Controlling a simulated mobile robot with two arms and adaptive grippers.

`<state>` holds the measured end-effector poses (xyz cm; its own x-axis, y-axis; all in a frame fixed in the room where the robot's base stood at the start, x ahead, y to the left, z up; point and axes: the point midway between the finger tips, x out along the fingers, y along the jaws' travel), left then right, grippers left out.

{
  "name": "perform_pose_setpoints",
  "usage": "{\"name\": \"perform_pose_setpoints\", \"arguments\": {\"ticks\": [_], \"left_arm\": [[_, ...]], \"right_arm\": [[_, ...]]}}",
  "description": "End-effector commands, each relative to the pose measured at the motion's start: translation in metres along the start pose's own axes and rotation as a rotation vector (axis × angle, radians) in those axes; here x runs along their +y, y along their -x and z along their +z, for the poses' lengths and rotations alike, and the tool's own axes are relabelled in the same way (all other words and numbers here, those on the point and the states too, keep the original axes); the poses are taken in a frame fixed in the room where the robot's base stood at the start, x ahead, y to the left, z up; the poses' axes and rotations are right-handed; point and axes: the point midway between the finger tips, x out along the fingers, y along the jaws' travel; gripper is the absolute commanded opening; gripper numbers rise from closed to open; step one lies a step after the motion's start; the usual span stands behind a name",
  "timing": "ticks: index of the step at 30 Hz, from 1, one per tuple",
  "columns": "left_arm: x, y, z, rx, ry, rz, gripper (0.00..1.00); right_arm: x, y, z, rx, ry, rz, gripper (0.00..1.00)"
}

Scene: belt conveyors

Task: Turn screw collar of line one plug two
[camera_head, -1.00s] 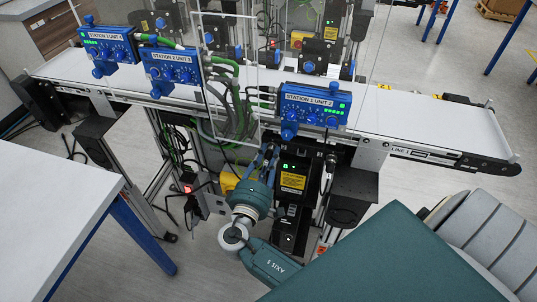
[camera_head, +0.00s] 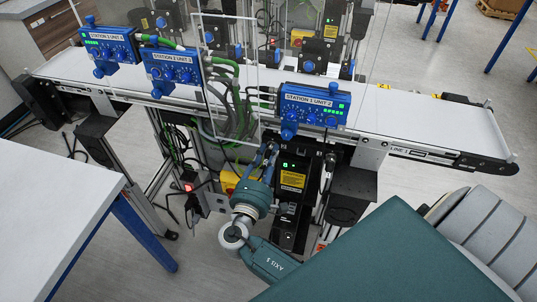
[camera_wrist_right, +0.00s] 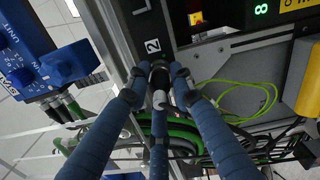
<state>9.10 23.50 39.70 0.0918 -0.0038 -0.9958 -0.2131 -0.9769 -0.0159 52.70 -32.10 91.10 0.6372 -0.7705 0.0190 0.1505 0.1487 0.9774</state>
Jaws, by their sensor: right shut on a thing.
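In the right wrist view, my right gripper (camera_wrist_right: 158,82) has its blue fingers closed around a dark, cylindrical plug collar (camera_wrist_right: 160,74). The collar sits just below a label with the number 2 (camera_wrist_right: 152,46) on a dark panel. In the head view, my right gripper (camera_head: 268,152) reaches up under the conveyor edge, left of the black drive box with a green display (camera_head: 286,167). The fingers hide most of the collar there, and the plug cannot be made out. My left gripper is not in view.
The white belt conveyor marked LINE 1 (camera_head: 420,117) runs above the gripper. The blue STATION 1 UNIT 2 box (camera_head: 314,105) hangs on its near side. Green cables (camera_wrist_right: 185,130) hang close around the fingers. A white table (camera_head: 50,190) stands at the left.

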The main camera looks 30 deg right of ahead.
Motion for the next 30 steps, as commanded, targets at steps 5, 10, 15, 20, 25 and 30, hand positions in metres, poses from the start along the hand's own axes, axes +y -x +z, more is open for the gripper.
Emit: {"name": "perform_pose_setpoints", "arguments": {"ticks": [5,10,15,20,25,30], "left_arm": [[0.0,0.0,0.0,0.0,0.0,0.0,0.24],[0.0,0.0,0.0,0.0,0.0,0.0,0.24],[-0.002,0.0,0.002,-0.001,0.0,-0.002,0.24],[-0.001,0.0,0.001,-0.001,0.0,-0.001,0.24],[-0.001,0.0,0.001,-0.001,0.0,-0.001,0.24],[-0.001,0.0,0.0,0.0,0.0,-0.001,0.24]], "right_arm": [[0.0,0.0,-0.001,0.002,-0.001,-0.001,0.36],[0.0,0.0,-0.001,0.001,-0.001,-0.001,0.42],[0.0,0.001,0.0,0.001,-0.001,-0.001,0.42],[-0.001,0.017,-0.001,0.004,-0.001,-0.004,0.42],[-0.001,0.052,-0.001,0.003,-0.001,-0.004,0.42],[-0.001,0.088,-0.001,0.004,0.0,-0.004,0.42]]}}
